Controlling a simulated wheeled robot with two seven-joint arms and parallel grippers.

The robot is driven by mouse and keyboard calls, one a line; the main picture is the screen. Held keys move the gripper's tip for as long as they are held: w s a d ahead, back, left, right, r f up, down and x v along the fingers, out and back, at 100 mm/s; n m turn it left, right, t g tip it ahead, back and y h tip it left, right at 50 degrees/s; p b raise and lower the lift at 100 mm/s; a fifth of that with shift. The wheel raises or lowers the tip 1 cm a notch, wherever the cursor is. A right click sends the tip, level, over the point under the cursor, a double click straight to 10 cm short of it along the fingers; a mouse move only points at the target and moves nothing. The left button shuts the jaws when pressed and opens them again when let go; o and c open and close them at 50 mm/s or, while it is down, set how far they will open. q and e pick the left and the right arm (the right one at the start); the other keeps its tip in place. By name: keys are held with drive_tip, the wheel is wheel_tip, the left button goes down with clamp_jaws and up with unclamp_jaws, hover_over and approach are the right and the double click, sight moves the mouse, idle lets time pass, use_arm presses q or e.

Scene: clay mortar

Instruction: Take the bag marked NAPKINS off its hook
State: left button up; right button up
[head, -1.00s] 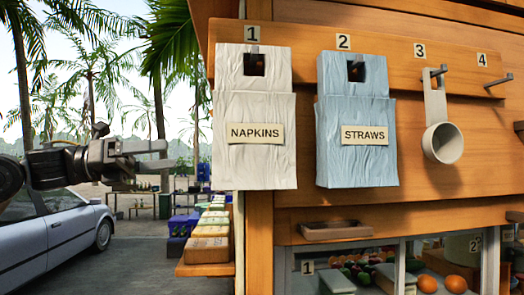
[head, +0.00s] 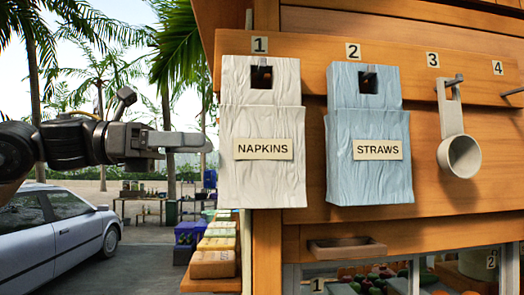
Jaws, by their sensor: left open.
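The white bag marked NAPKINS (head: 262,185) hangs upright on the hook under number 1, on the wooden board. The hook shows through the square hole near its top. My right gripper is out of view.
A blue bag marked STRAWS (head: 369,178) hangs close to the right under number 2. A light scoop (head: 459,155) hangs under number 3, and hook 4 (head: 513,91) is bare. A small wooden tray (head: 347,249) sits below.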

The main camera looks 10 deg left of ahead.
sight(222, 143)
use_arm(q)
drive_tip(key=p+x, duration=0.1)
drive_tip(key=x, duration=0.1)
drive_tip(key=p+x, duration=0.1)
drive_tip(key=x, duration=0.1)
drive_tip(key=shift+s+d+r+p, duration=0.15)
drive_tip(key=shift+d+p, duration=0.2)
drive_tip(key=shift+d, duration=0.35)
drive_tip(key=shift+a, duration=0.25)
drive_tip(key=shift+c, duration=1.6)
drive_tip(key=c, duration=1)
